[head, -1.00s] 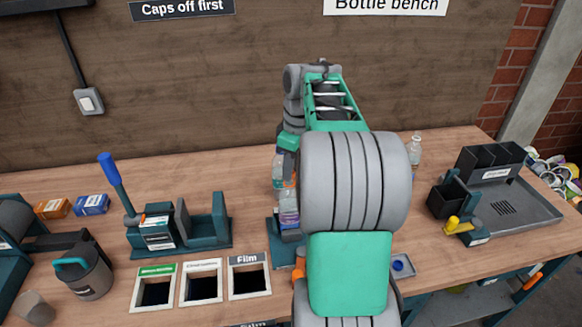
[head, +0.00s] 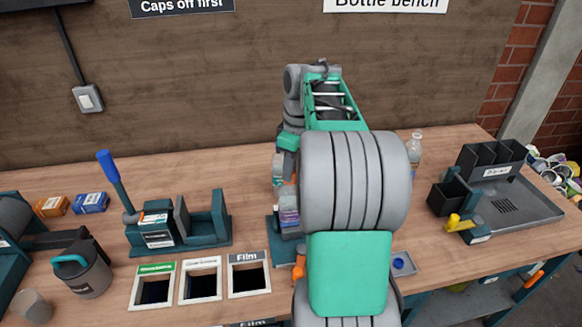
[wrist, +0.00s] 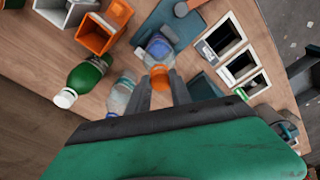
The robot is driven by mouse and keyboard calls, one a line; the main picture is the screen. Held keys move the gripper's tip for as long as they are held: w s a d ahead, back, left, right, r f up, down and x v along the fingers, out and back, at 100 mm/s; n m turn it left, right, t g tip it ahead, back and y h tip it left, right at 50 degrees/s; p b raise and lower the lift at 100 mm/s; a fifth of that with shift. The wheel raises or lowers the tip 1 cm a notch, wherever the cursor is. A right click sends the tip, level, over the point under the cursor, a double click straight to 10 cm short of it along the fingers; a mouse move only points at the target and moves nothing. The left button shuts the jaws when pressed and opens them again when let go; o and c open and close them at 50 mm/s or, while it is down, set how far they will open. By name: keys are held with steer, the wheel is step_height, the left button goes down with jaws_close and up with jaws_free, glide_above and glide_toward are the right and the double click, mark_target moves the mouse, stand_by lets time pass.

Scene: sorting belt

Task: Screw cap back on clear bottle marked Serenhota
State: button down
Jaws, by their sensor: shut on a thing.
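In the wrist view my gripper (wrist: 160,88) is shut on an orange cap (wrist: 160,76), held between its fingertips. A clear bottle (wrist: 158,46) stands directly beyond the cap. The cap overlaps it in the picture, and I cannot tell whether they touch. This bottle is at the teal fixture (wrist: 178,20). In the head view a clear bottle with a purple label (head: 289,216) stands in the teal fixture, partly behind my arm. The name Serenhota is too small to read. My gripper is mostly hidden in the head view.
Close by in the wrist view are a second clear bottle (wrist: 119,96), a green bottle with a white cap (wrist: 88,76) and an orange bin (wrist: 94,36). Framed openings (head: 249,276) lie left of the fixture. A teal clamp stand (head: 180,235) is further left.

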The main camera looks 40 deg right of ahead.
steer(key=shift+f, duration=0.15)
steer(key=c, duration=1.1)
jaws_free()
